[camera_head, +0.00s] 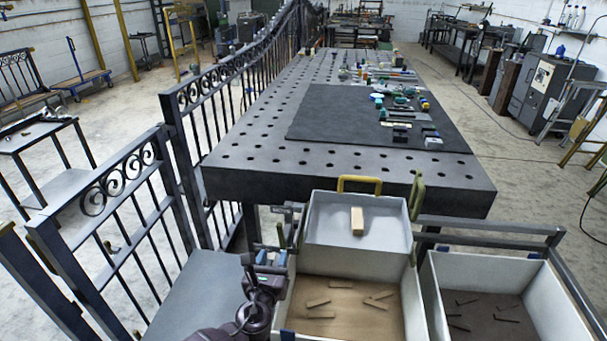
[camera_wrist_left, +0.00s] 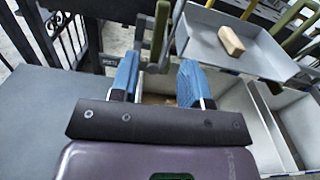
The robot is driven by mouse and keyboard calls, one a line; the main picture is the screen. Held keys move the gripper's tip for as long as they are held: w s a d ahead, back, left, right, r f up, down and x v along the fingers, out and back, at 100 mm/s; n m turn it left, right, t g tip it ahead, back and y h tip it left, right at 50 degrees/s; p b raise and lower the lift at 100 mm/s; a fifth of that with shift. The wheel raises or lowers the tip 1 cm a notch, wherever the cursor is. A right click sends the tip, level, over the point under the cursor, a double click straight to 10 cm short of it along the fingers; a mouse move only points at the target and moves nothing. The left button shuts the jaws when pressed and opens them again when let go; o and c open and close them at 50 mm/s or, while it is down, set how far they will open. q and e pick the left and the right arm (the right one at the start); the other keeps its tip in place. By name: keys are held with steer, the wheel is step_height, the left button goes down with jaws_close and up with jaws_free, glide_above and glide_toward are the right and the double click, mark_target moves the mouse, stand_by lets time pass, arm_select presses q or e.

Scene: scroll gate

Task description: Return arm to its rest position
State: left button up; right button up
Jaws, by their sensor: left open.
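My left gripper (camera_head: 270,257) is low in the middle of the head view, just left of the wooden-piece bin. In the left wrist view its two blue fingers (camera_wrist_left: 160,75) stand apart with nothing held between them. A dark upright bar with an olive-green lever (camera_wrist_left: 160,32) shows just beyond the fingertips; I cannot tell whether they touch it. My right gripper is in neither view.
A grey tray (camera_head: 330,234) with a tan block (camera_head: 357,221) sits at the back of a bin (camera_head: 412,300) holding several wooden strips. Another bin (camera_head: 435,300) stands to the right. A perforated metal table (camera_head: 250,150) lies ahead; black scrollwork gates (camera_head: 125,180) stand left.

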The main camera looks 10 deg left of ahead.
arm_select(q)
steer(key=s+a+f+n+g, duration=0.2)
steer(key=s+a+f+n, duration=0.1)
steer(key=s+n, duration=0.6)
steer(key=s+a+f+n+g, duration=0.2)
steer(key=s+a+f+n, duration=0.2)
steer(key=s+n, duration=0.6)
steer(key=s+a+f+n+g, duration=0.2)
steer(key=s+a+n, duration=0.4)
steer(key=s+n, duration=0.4)
steer(key=f+n, duration=0.1)
steer(key=n, duration=0.4)
steer(key=shift+a+f+n+g+y, duration=0.2)
steer(key=shift+a+n+g+y, duration=0.1)
steer(key=shift+a+g+y, duration=0.1)
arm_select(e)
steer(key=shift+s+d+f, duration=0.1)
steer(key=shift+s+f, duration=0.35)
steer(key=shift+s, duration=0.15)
